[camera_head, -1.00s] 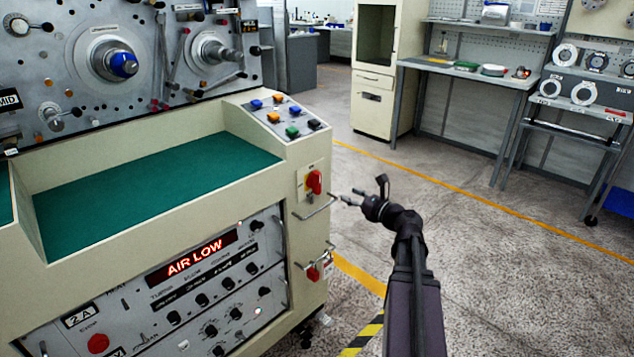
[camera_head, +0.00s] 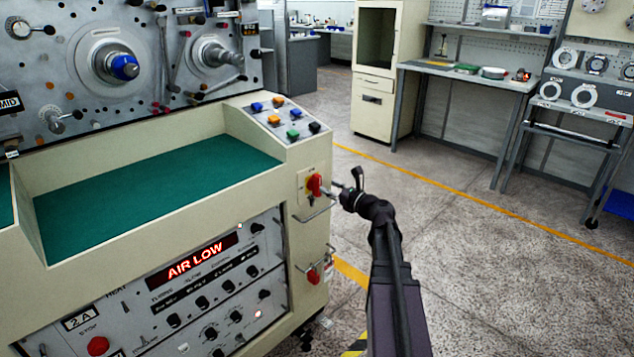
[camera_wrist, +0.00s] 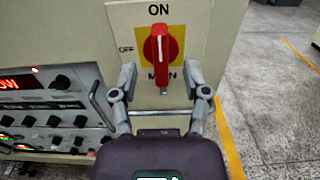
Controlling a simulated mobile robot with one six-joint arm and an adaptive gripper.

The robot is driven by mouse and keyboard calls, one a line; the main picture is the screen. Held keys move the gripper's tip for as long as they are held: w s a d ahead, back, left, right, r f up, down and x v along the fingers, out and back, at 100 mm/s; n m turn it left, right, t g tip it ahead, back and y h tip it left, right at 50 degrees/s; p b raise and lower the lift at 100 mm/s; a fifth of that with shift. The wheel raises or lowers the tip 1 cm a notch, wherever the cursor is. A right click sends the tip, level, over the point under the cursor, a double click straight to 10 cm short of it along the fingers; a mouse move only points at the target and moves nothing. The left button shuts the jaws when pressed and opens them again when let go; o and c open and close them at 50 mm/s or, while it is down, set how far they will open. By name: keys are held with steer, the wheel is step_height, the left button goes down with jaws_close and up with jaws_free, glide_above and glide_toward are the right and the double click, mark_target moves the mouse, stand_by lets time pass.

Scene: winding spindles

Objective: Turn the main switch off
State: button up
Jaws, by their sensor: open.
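The main switch is a red rotary handle on a yellow plate on the end face of the cream machine. It shows in the head view (camera_head: 315,184) and in the wrist view (camera_wrist: 160,50). In the wrist view the handle stands vertical, with ON printed above, OFF at the left and MAIN below. My gripper (camera_head: 335,188) is just to the right of the switch in the head view.
A metal bar handle (camera_head: 316,213) sits just below the switch. The green work surface (camera_head: 160,185) and a button panel (camera_head: 285,118) are above and left. Open floor lies to the right.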

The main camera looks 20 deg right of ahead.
mark_target(320, 182)
steer(key=shift+x, duration=2.8)
jaws_close()
